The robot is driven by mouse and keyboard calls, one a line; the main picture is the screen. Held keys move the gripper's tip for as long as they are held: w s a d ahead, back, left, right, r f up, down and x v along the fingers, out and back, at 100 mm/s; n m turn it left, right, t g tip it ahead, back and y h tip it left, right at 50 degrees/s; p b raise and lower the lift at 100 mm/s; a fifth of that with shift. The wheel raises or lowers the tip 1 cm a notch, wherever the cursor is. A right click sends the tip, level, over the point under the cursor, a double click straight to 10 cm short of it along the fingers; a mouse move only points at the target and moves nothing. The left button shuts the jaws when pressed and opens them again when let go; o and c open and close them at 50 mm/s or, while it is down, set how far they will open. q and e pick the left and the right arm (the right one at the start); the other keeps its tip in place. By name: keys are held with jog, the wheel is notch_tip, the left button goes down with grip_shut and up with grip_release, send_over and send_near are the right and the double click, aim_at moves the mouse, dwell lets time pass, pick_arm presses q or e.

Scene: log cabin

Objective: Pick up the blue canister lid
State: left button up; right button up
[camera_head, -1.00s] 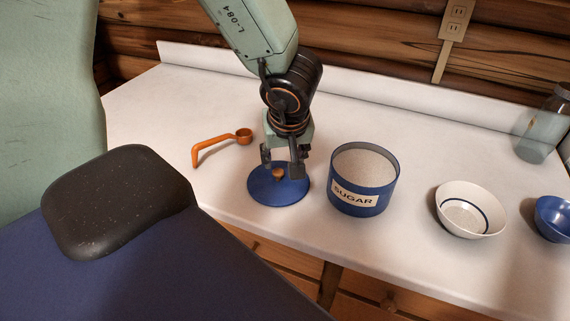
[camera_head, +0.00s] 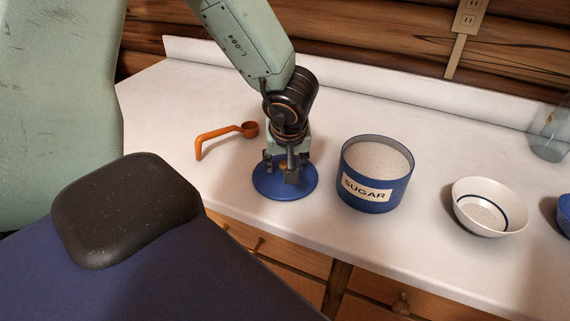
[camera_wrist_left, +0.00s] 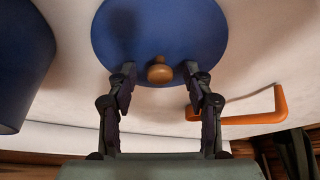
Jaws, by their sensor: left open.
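The blue canister lid (camera_head: 284,190) lies flat on the white counter, left of the sugar canister. It is a round disc with a wooden knob in its middle. My left gripper (camera_head: 281,174) is directly above the lid, pointing down, with its fingers around the knob's position. In the left wrist view, the lid (camera_wrist_left: 160,28) fills the top middle, and the knob (camera_wrist_left: 160,71) sits between the two open fingertips of my left gripper (camera_wrist_left: 159,76), with a gap on each side. My right gripper is not in view.
The blue canister labelled SUGAR (camera_head: 376,190) stands open just right of the lid, holding white sugar. An orange scoop (camera_head: 225,138) lies to the left. A white bowl (camera_head: 490,207) and part of a glass jar (camera_head: 549,135) are farther right. A backsplash (camera_head: 330,86) edges the counter.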

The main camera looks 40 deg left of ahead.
aim_at(285, 165)
pick_arm(q)
jog(key=shift+d+r, duration=0.1)
jog(key=shift+c, duration=0.6)
jog(key=shift+s, duration=0.15)
jog(key=c, duration=0.6)
grip_shut()
notch_tip(285, 165, up, 10)
jog(key=p, duration=0.5)
